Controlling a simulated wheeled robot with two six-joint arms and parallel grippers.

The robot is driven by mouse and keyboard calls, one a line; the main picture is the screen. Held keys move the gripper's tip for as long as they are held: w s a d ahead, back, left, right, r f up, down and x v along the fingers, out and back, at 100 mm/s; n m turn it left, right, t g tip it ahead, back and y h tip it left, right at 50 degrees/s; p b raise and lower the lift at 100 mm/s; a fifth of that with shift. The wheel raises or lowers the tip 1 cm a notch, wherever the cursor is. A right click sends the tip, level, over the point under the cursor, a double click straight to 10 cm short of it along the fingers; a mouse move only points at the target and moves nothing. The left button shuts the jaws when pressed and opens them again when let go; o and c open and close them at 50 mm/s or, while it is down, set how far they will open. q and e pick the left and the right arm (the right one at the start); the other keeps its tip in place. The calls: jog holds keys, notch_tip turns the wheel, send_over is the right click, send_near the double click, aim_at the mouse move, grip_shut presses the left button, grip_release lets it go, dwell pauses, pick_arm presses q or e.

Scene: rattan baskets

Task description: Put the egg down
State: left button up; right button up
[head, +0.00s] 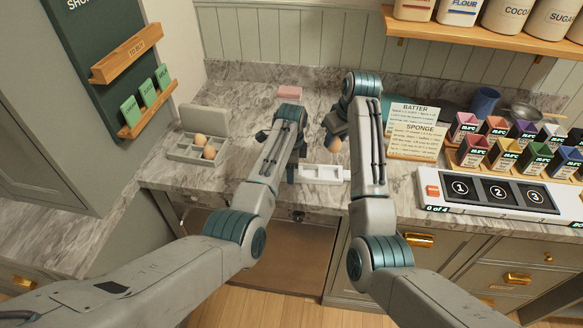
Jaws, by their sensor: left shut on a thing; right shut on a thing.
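A brown egg (334,144) is in my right gripper (336,136), which is shut on it above the counter. A small white tray (322,173) with compartments is just below the egg, near the counter's front edge. My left gripper (291,168) is at the tray's left end and appears shut on it; its arm hides part of the contact. Two more brown eggs, one farther back (201,139) and one nearer (208,152), sit in an open grey egg carton (183,155) at the left of the counter.
A pink block (290,92) lies at the back of the marble counter (240,95). Recipe cards (415,130), a blue mug (485,100), several coloured boxes and a numbered panel (500,191) fill the right side. Bare counter lies between carton and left arm.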

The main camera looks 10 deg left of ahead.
dwell(0.5)
jog(key=n, duration=0.2)
jog(key=n+g+y, duration=0.1)
jog(key=n, duration=0.2)
jog(key=shift+w+d+f, duration=0.15)
jog(key=shift+f, duration=0.05)
jog(key=n+g+y, duration=0.1)
jog(key=n, duration=0.4)
jog(key=shift+d, duration=0.15)
jog(key=shift+f+n, duration=0.15)
jog(key=shift+n, duration=0.25)
send_over(333, 177)
notch_tip(333, 177, down, 10)
jog(key=shift+w+r, duration=0.1)
jog(key=o, duration=0.7)
